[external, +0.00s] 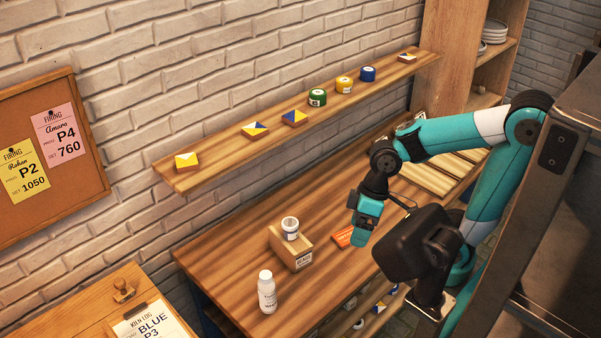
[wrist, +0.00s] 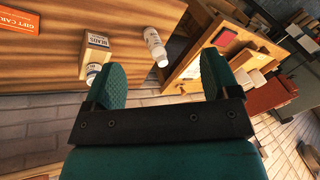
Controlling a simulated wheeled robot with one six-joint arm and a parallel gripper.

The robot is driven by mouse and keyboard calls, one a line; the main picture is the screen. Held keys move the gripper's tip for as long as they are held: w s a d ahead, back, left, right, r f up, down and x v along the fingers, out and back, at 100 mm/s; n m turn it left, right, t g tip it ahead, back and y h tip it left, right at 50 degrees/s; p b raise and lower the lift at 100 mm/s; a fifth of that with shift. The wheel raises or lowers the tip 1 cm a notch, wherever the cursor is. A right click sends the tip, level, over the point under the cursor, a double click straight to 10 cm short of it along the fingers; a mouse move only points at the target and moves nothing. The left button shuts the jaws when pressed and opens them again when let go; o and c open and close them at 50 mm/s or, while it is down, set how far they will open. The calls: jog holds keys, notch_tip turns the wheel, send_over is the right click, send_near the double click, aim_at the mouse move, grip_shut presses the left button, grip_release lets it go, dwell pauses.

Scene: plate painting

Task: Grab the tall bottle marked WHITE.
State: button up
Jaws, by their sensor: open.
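A tall white bottle (external: 267,292) stands upright near the front left corner of the wooden table (external: 225,260). Its label is too small to read surely. It also shows in the wrist view (wrist: 155,46), above the gap between my fingers. My gripper (external: 362,238) is to the right of the bottle and above the table, well apart from it. In the wrist view my gripper (wrist: 165,85) has its two green fingers spread wide, with nothing between them.
A small wooden box (external: 291,250) with a white jar (external: 290,228) stands behind the bottle. An orange card (external: 343,237) lies near my gripper. A wall shelf (external: 220,165) holds colored jars and painted tiles. The table around the bottle is clear.

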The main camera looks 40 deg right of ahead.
aim_at(266, 274)
jog(key=w+a+f+n+b, duration=0.2)
jog(key=w+a+n+b, duration=0.25)
jog(key=w, duration=0.35)
jog(key=w+a+f+n+b, duration=0.35)
jog(key=w+a+n, duration=0.2)
jog(key=w, duration=0.25)
jog(key=x, duration=0.5)
jog(key=a+x, duration=0.1)
jog(key=x, duration=0.4)
jog(key=shift+w+r, duration=0.1)
jog(key=shift+m+t, duration=0.3)
jog(key=shift+x, duration=2.9)
jog(key=shift+s, duration=0.25)
jog(key=c, duration=1.4)
jog(key=shift+c, duration=0.6)
jog(key=shift+r, duration=0.15)
